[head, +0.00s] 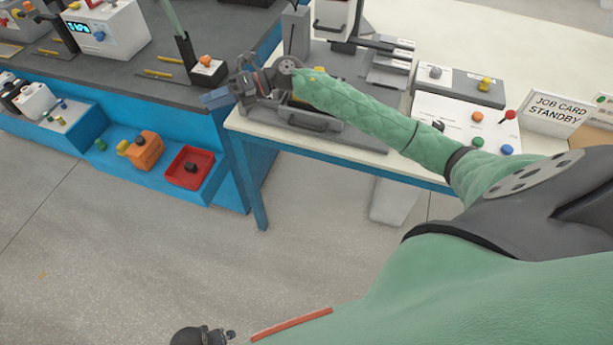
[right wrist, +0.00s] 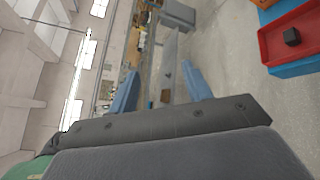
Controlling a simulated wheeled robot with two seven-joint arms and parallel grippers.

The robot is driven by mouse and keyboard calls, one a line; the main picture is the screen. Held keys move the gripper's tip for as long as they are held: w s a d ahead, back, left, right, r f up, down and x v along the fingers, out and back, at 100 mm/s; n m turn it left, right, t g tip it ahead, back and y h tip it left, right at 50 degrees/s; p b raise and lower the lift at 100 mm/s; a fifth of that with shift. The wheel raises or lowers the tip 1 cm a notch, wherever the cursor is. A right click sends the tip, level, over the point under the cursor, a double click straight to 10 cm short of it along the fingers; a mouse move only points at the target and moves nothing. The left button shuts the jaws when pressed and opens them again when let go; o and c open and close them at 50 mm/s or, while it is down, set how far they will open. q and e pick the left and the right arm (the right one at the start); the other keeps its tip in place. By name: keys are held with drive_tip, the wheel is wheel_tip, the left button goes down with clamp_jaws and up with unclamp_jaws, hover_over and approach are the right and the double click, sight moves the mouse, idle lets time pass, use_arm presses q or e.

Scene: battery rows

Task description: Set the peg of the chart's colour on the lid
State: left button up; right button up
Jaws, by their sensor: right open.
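I cannot tell which surface is the lid. No chart colour is readable; a sign (head: 560,110) reads JOB CARD STANDBY. My right gripper (head: 212,98) is at the table's left end, away from these pegs. Its blue fingers are apart and empty in the right wrist view (right wrist: 160,72).
A red tray (head: 172,178) with a black block, and an orange box (head: 147,152), sit on the blue lower shelf. The dark bench (head: 130,75) above holds devices. A grey machine base (head: 325,128) lies under my right forearm. The floor (head: 130,260) in front is clear.

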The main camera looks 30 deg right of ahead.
drive_tip(key=s+d+f+m+t+h, duration=0.25)
drive_tip(key=f+m+h, duration=0.25)
drive_tip(key=f+m, duration=0.55)
drive_tip(key=s+d+f+m+t+h, duration=0.25)
drive_tip(key=f+m+t+h, duration=0.2)
drive_tip(key=f+m, duration=0.55)
drive_tip(key=s+d+f+m+t+h, duration=0.25)
drive_tip(key=f+m+h, duration=0.45)
drive_tip(key=m, duration=0.5)
drive_tip(key=s+a+f+m+g, duration=0.1)
drive_tip(key=s+f+g, duration=0.3)
drive_tip(key=s, duration=0.6)
drive_tip(key=s+a+f+m+g+y, duration=0.1)
drive_tip(key=s+a+f+m+g, duration=0.1)
drive_tip(key=s+f, duration=0.7)
drive_tip(key=s+a+f+m+g, duration=0.1)
drive_tip(key=s+f+g, duration=0.4)
drive_tip(key=s, duration=0.8)
wheel_tip(320, 180, down, 2)
drive_tip(key=shift+a+f+m+g+y, duration=0.1)
drive_tip(key=shift+a+m+g+y, duration=0.3)
drive_tip(key=shift+m, duration=0.45)
drive_tip(key=shift+w, duration=0.1)
